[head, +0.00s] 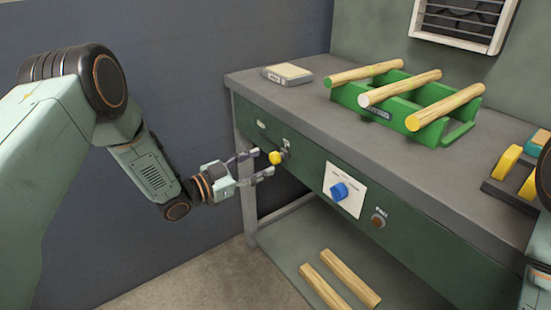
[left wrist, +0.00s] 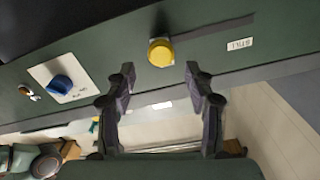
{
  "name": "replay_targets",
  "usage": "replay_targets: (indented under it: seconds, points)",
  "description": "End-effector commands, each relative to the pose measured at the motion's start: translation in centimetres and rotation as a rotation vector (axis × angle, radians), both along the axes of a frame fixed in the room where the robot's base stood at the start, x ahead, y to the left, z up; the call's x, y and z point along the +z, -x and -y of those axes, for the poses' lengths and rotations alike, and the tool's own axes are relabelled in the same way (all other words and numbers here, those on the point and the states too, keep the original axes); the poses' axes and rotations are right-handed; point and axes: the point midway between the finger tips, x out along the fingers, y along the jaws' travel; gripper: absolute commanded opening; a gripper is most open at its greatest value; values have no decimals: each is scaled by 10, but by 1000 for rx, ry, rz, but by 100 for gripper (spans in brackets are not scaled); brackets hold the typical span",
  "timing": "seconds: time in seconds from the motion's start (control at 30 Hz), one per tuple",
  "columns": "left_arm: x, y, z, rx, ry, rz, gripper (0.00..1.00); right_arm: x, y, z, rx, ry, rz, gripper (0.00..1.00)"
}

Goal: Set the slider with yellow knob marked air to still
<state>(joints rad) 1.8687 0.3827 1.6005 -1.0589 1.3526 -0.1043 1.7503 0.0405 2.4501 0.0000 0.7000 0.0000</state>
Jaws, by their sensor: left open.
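The yellow knob (head: 275,158) of the slider sits on the green front panel of the workbench, near its left end. In the left wrist view the yellow knob (left wrist: 160,52) is just beyond my fingertips, roughly centred between them. A dark slot (left wrist: 215,31) runs from the knob to the right there, and a white label reading STILL (left wrist: 239,44) lies near that far end. My left gripper (head: 264,163) is open and empty at the knob, its fingers pointing at the panel; it also shows in the left wrist view (left wrist: 160,78). I cannot tell whether it touches the knob.
On the bench top (head: 300,100) are a green rack (head: 345,97) with wooden rods and a small box (head: 288,74). Two rods (head: 345,278) lie below.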

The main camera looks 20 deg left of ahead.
Motion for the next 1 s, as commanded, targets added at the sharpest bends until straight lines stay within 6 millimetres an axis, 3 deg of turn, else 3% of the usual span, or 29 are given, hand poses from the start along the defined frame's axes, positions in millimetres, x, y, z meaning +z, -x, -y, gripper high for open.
replay_targets:
  seconds: [0.3,0.7,1.0]
  points:
    - [-2,-36,27,-2,-1,0,54,-17,0,0,1,0,0,40]
    - [-1,-44,32,-2,0,-2,54,-18,0,0,1,0,0,40]
    - [-1,-44,32,-2,1,-2,29,-18,0,0,1,0,0,40]
